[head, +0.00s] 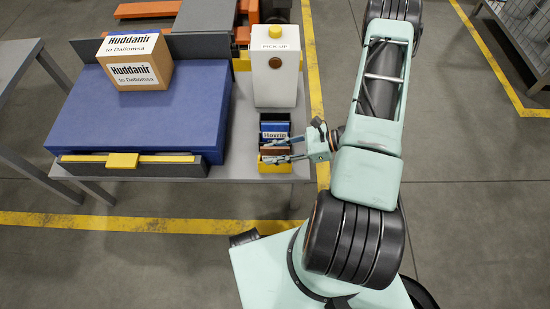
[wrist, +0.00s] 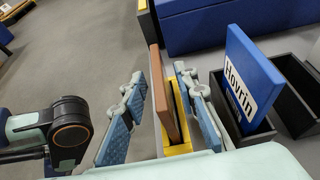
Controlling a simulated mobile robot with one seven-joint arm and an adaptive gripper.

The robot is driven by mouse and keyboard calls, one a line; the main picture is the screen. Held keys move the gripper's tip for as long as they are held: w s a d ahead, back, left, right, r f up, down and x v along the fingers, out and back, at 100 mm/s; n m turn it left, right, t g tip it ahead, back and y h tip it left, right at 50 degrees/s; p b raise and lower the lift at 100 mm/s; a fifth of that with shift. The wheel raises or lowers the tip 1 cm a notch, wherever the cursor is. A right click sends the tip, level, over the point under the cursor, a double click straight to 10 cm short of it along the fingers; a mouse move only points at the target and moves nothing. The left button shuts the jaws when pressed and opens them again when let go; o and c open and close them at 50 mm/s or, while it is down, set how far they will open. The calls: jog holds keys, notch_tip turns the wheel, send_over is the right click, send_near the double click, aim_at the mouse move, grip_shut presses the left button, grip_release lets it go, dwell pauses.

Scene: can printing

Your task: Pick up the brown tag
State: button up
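The brown tag (wrist: 160,95) stands upright in a yellow slot (wrist: 179,110) in the wrist view. My gripper (wrist: 157,78) is open, with one blue-padded finger on each side of the tag. A clear gap shows between the left finger and the tag. The right finger is closer, beyond the yellow slot's wall; I cannot tell if it touches. In the head view the brown tag (head: 274,150) shows as a thin strip, partly hidden by my gripper (head: 277,149) at the front of the tag holder.
A blue tag (wrist: 248,80) marked "Hovrin" stands in a black slot (wrist: 295,95) beside the right finger. A white "PICK UP" box (head: 274,85) stands behind the holder. A blue platform (head: 150,115) with a cardboard box (head: 135,68) is at left.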

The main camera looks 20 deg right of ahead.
aim_at(259, 159)
jog(key=b+x, duration=0.1)
jog(key=x, duration=0.4)
jog(key=shift+w, duration=0.2)
jog(key=shift+c, duration=0.7)
grip_shut()
